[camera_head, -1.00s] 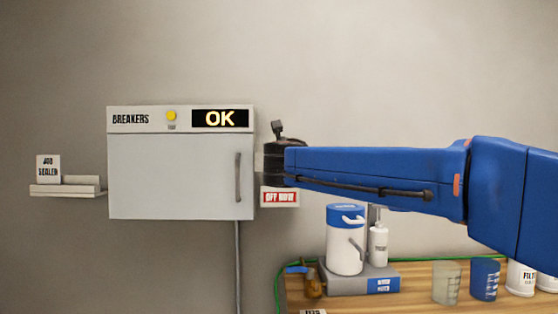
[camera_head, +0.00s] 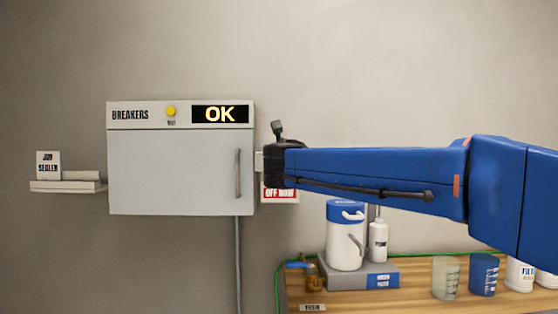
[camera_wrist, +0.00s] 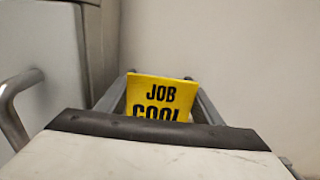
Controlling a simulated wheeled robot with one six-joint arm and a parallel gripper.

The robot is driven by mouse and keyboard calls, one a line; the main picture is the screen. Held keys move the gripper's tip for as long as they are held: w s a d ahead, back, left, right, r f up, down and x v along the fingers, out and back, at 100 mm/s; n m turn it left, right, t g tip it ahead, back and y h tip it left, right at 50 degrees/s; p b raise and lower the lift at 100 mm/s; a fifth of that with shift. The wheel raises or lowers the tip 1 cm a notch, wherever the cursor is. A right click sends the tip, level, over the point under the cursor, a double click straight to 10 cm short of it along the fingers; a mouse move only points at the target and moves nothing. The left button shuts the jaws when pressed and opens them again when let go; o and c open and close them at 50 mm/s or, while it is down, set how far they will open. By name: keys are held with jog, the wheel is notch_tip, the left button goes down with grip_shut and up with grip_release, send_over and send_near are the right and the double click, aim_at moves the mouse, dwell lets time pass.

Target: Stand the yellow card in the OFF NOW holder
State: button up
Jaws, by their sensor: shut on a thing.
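The yellow card (camera_wrist: 160,95), printed "JOB COOL", stands upright between the fingers of my gripper (camera_wrist: 163,105) in the wrist view; its lower part is hidden behind the gripper body. My gripper is shut on the card. In the head view my gripper (camera_head: 262,163) is just right of the breaker box, mostly hidden by my blue arm. The OFF NOW holder (camera_head: 279,194), with a red-and-white label, is on the wall right below my gripper; its top is covered by the arm. Whether the card touches the holder cannot be seen.
The grey breaker box (camera_head: 180,170) with handle (camera_head: 238,174) and "OK" display (camera_head: 220,114) is close on the left. Below right, a wooden table (camera_head: 410,296) carries a white-and-blue jug (camera_head: 345,240), bottle and cups.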

jog(key=o, duration=1.1)
